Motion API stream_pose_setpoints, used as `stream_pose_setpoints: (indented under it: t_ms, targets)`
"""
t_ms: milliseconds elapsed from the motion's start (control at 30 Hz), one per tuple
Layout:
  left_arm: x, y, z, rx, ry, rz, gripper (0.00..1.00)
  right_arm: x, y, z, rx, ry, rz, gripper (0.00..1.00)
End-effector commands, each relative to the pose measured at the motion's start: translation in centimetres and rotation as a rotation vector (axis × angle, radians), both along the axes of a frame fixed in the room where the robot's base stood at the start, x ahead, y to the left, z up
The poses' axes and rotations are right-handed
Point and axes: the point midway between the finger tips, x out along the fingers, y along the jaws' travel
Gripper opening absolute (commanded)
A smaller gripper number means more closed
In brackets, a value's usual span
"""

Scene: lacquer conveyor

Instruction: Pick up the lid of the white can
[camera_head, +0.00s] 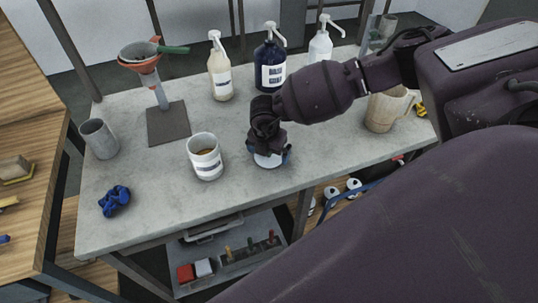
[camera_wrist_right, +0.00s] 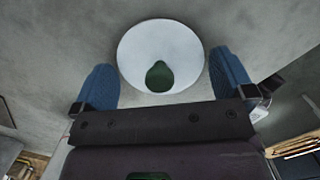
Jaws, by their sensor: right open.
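The white lid (camera_wrist_right: 150,40), a round disc with a dark green knob (camera_wrist_right: 159,76), lies on the grey bench top in the right wrist view. In the head view a white part of the lid (camera_head: 268,161) shows under my right gripper (camera_head: 270,153). My right gripper is open, with its blue fingers (camera_wrist_right: 164,82) on either side of the knob and apart from it. My left gripper is not in view.
A grey cup (camera_head: 99,139), a funnel stand (camera_head: 167,124) and a blue crumpled item (camera_head: 115,200) are on the left of the bench (camera_head: 150,205). Several pump bottles (camera_head: 271,66) stand at the back. A beige jug (camera_head: 386,110) stands on the right.

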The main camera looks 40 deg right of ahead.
Motion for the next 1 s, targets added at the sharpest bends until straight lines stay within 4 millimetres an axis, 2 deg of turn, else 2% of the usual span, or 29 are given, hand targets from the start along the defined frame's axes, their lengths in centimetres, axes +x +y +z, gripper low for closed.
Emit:
stream_pose_setpoints:
  t_ms: [267,500,833,1000]
  targets:
    - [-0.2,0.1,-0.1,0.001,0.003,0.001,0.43,0.1,-0.1,-0.4,-0.001,-0.001,-0.001,1.0]
    - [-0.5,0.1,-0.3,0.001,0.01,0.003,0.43,0.0,-0.1,-0.4,-0.001,-0.001,-0.001,0.7]
    - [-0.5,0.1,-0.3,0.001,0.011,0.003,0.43,0.1,-0.1,-0.2,0.0,-0.001,-0.001,0.7]
    - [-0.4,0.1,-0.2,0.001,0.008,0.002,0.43,0.1,-0.1,1.3,-0.001,-0.003,-0.002,0.7]
